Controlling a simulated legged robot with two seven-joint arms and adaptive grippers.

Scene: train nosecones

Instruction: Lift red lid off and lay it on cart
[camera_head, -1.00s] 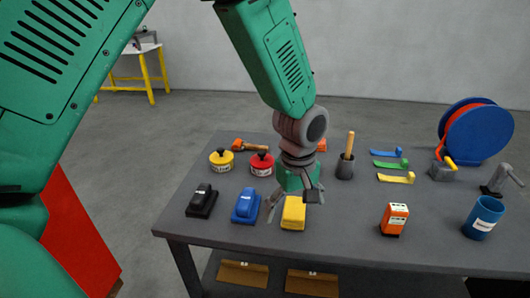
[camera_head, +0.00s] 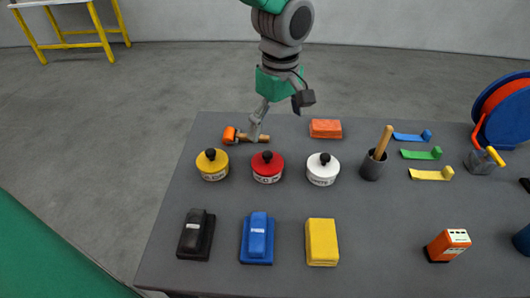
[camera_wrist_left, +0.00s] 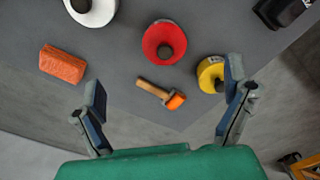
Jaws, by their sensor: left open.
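The red lid (camera_head: 267,161) with a black knob sits on a white round tin (camera_head: 267,178) on the dark cart top (camera_head: 280,200). It stands between a yellow-lidded tin (camera_head: 212,164) and a white-lidded tin (camera_head: 323,169). My left gripper (camera_head: 280,124) is open and empty, above the cart's far edge, behind the red lid and apart from it. In the left wrist view the open fingers (camera_wrist_left: 165,118) frame the orange-headed tool, and the red lid (camera_wrist_left: 163,42) lies beyond them. My right gripper is not in view.
An orange-headed tool (camera_head: 246,136) and an orange block (camera_head: 325,128) lie near the far edge. Black (camera_head: 196,234), blue (camera_head: 257,238) and yellow (camera_head: 322,242) blocks line the near side. A dark cup with a wooden handle (camera_head: 373,165) stands right. Bare cart top lies between the rows.

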